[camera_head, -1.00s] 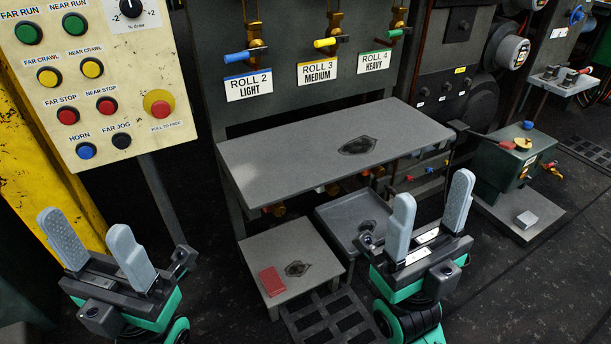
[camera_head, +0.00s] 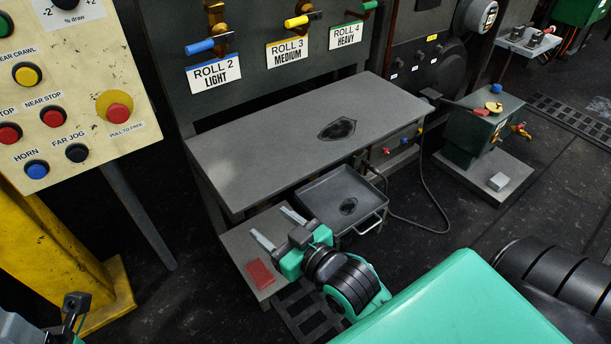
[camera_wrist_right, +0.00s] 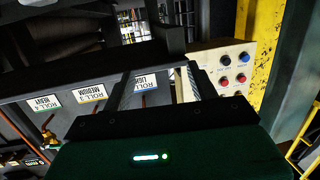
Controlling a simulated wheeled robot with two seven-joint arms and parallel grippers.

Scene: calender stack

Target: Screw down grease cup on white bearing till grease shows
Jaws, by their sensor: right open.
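I cannot make out a grease cup for certain in either view. A round white-faced housing (camera_head: 474,16) is at the top right of the head view; I cannot tell whether it is the white bearing. My right gripper (camera_head: 277,227) is open and empty, its two pale fingers apart near the front edge of the grey bench, far from that housing. In the right wrist view its dark fingers (camera_wrist_right: 157,82) stand apart with nothing between them.
The grey bench (camera_head: 240,152) has a dark stain. The button panel (camera_head: 110,60) is left. A green pump unit (camera_head: 470,135) stands right. Labelled brass valves (camera_head: 215,15) hang above the bench.

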